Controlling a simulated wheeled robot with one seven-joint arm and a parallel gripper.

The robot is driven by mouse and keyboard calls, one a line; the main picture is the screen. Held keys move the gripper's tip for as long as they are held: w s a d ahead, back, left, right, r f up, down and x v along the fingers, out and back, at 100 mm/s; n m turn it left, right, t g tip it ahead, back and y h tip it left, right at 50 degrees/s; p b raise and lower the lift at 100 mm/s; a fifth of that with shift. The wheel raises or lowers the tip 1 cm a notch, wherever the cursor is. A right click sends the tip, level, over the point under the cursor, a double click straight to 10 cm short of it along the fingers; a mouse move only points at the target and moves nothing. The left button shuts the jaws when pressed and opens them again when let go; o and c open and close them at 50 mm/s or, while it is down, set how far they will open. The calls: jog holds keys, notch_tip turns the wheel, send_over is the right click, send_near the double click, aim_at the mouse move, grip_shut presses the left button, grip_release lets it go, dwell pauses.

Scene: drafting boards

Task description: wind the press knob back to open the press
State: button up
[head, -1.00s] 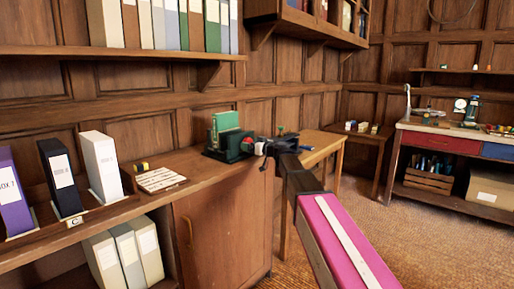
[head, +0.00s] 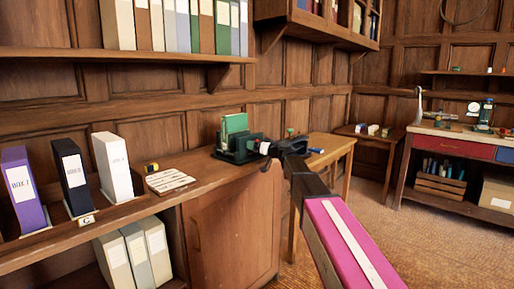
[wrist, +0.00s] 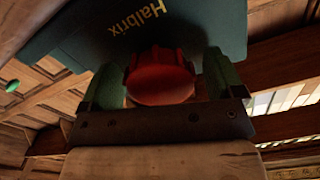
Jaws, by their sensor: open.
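The press (head: 224,153) is a dark green device on the wooden counter, with a lighter green upright slab (head: 235,124) in it. In the wrist view, the red ribbed press knob (wrist: 160,78) lies between the two green fingers of my gripper (wrist: 163,85). The fingers are open, one on each side of the knob; I cannot tell whether either touches it. A dark green surface lettered "Halbrix" (wrist: 85,40) is just beyond the knob. In the head view my gripper (head: 264,147) is at the right side of the press and hides the knob.
White labelled strips (head: 169,181) and a small yellow-and-black item (head: 151,167) lie on the counter left of the press. Upright box files (head: 71,175) stand farther left. A shelf of binders (head: 150,54) hangs above. A side table (head: 330,150) is to the right.

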jog(key=m, duration=0.4)
jog(key=shift+m, duration=0.3)
jog(key=m, duration=1)
jog(key=shift+c, duration=0.3)
